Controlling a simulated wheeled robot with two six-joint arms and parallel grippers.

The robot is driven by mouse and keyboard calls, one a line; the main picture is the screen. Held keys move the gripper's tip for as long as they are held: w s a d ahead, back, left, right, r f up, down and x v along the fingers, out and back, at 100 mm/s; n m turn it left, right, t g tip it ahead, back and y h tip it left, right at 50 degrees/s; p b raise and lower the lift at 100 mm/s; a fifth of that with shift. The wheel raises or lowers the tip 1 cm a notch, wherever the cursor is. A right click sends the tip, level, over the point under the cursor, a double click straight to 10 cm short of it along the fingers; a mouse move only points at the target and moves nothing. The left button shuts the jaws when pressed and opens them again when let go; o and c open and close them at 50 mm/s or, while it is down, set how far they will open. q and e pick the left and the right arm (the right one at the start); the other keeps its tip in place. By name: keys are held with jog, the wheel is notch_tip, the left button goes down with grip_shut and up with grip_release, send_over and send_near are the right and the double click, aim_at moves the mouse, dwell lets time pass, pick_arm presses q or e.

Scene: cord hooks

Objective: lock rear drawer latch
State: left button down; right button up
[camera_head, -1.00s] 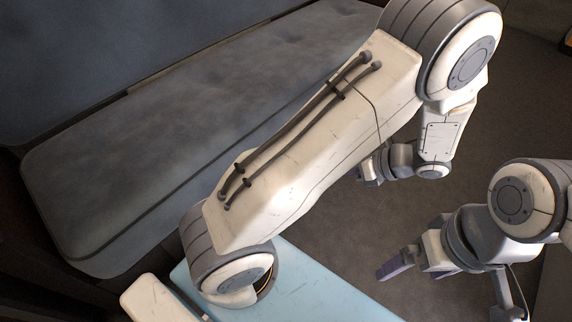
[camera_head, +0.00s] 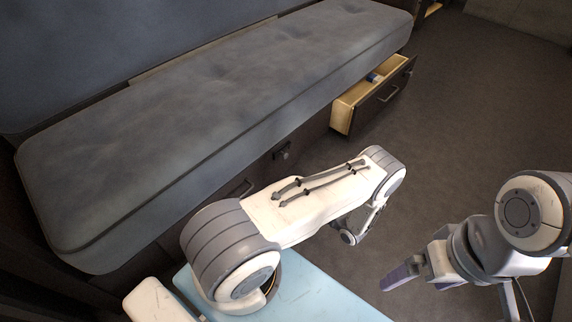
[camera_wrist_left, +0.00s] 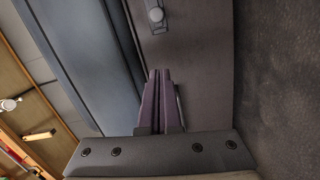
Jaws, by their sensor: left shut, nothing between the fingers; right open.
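A small latch with a pale round knob (camera_wrist_left: 156,14) sits on a dark panel at the top of the left wrist view. In the head view a small dark fitting (camera_head: 282,152), likely a latch, is on the bench front between the drawers. My left gripper (camera_wrist_left: 160,75) is shut and empty, its purple fingertips pointing toward the latch and apart from it in the picture. In the head view its fingers are hidden behind my left arm. My right gripper (camera_head: 408,279) is open and empty over the floor at the lower right. Whether the latch is locked is unclear.
A drawer (camera_head: 392,98) stands open at the bench's far end, with a small blue and white item inside. A closed drawer handle (camera_head: 240,188) shows nearer. A grey cushion (camera_head: 220,110) tops the bench. A light blue surface (camera_head: 320,295) lies below my left arm. The floor (camera_head: 470,120) is clear.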

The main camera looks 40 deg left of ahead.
aim_at(283, 154)
pick_arm(q)
jog(key=w+a+b, duration=0.5)
jog(key=a+b, duration=0.1)
jog(key=a, duration=0.4)
jog(key=shift+w+f, duration=0.35)
jog(key=shift+f, duration=0.1)
